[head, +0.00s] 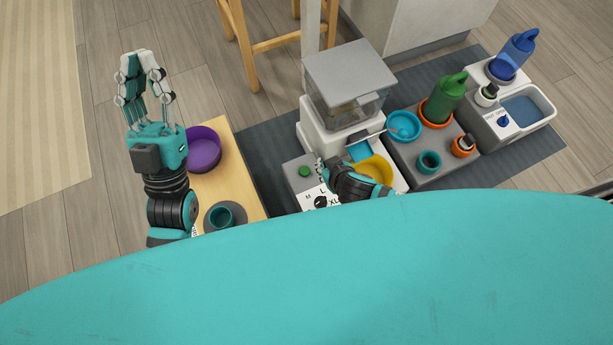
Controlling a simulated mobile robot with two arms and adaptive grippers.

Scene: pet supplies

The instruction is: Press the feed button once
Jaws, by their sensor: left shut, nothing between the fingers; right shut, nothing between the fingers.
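The feeder (349,75) stands in the middle of the head view, with a grey lid and a clear hopper. In front of it is a light control panel (295,185) with letter marks, including L and XL, and a black dial (320,202). A round green button (304,171) sits on the panel's left part and looks uncovered. My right gripper (320,166) is shut and empty, just right of the green button; I cannot tell its height above the panel. My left gripper (141,54) is shut and empty, raised at the left, far from the feeder.
A yellow bowl (376,167) sits by the feeder, partly behind my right arm. A purple bowl (203,148) and teal cup (222,214) are on the wooden surface at left. A blue bowl (404,125), green bottle (444,100) and fountain with blue knob (503,121) stand right.

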